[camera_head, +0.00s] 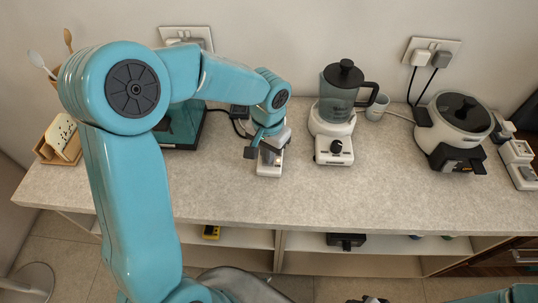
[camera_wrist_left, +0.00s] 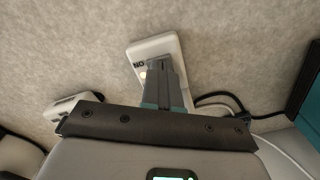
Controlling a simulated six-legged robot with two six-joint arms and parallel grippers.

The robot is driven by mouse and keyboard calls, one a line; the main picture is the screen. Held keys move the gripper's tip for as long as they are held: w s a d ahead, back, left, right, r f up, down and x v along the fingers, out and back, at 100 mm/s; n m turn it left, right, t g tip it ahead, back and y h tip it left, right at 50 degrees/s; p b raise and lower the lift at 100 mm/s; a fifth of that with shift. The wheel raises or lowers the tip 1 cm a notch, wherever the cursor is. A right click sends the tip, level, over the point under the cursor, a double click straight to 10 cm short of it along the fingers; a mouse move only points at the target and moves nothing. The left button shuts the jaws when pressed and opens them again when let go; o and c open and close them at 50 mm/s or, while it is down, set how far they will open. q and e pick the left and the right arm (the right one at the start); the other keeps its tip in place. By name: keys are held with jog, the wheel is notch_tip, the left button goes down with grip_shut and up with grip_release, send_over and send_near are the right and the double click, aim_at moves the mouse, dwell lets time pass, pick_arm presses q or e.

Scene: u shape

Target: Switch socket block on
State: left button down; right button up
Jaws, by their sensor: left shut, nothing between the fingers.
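The socket block (camera_head: 269,168) is a small white block on the counter, below the wall and left of the blender. My left gripper (camera_head: 268,155) is over it, pointing down, and hides part of its top. In the left wrist view the white socket block (camera_wrist_left: 152,47) shows beyond the shut, empty fingers (camera_wrist_left: 163,62). Dark lettering and a small warm-lit spot show on it beside the fingertips. I cannot tell whether the fingertips touch it.
A blender (camera_head: 340,95) stands right of the socket block, with a white cooker (camera_head: 458,125) farther right. A teal appliance (camera_head: 182,125) and a wooden holder (camera_head: 60,140) are at left. Dark cables lie behind the block. The front counter strip (camera_head: 330,200) is clear.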

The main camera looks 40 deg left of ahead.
pick_arm(q)
jog(key=shift+r, duration=0.1)
notch_tip(320, 180, up, 7)
jog(key=p, duration=0.5)
dwell(0.4)
jog(key=shift+s, duration=0.1)
